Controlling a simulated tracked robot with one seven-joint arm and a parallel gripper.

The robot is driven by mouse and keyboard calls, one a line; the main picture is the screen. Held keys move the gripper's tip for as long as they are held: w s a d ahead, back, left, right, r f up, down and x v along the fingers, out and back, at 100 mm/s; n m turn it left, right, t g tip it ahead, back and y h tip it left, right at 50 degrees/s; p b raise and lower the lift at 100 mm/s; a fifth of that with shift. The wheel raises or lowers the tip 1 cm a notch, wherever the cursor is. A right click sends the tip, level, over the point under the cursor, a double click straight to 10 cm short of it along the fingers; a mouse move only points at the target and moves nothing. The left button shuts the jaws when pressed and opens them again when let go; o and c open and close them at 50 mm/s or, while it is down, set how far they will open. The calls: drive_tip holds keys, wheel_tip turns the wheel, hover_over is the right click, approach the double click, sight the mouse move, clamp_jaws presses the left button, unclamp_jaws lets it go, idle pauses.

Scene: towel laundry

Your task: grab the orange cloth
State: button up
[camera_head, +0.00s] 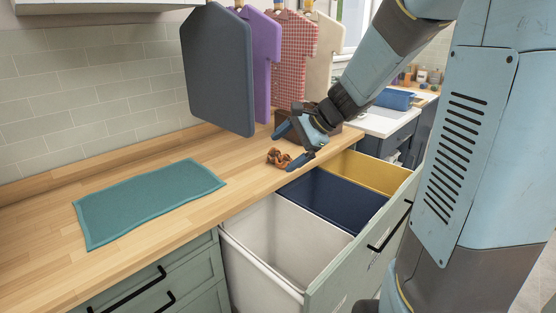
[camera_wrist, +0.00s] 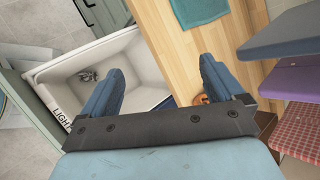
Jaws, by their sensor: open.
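The orange cloth (camera_head: 279,157) is a small crumpled brown-orange heap on the wooden counter, near its front edge. In the wrist view only a bit of the cloth (camera_wrist: 201,99) shows, beside and partly behind the right finger. My gripper (camera_head: 291,148) is open and empty, with its fingers spread close to the cloth in the head view. In the wrist view my gripper (camera_wrist: 162,70) has one finger over the white bin and the other over the counter. I cannot tell whether a finger touches the cloth.
A pulled-out drawer holds a white bin (camera_head: 258,243), a navy bin (camera_head: 335,205) and a yellow bin (camera_head: 372,173). A grey item (camera_wrist: 88,75) lies in the white bin. A teal towel (camera_head: 150,200) lies flat on the counter.

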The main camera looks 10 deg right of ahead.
drive_tip(key=w+d+f+m+t+y, duration=0.2)
drive_tip(key=w+d+f+m, duration=0.25)
drive_tip(key=w+m, duration=0.4)
drive_tip(key=m+t+h, duration=0.1)
drive_tip(key=m+t, duration=0.3)
drive_tip(key=m, duration=0.3)
approach(279, 158)
drive_tip(key=shift+n, duration=0.25)
drive_tip(key=x, duration=0.4)
drive_tip(key=d+x, duration=0.1)
drive_tip(key=x, duration=0.3)
drive_tip(key=w+x, duration=0.1)
drive_tip(key=x, duration=0.3)
drive_tip(key=shift+d+f, duration=0.35)
drive_tip(key=shift+c, duration=0.2)
drive_tip(key=shift+s, duration=0.1)
drive_tip(key=c, duration=1)
drive_tip(key=shift+r, duration=0.1)
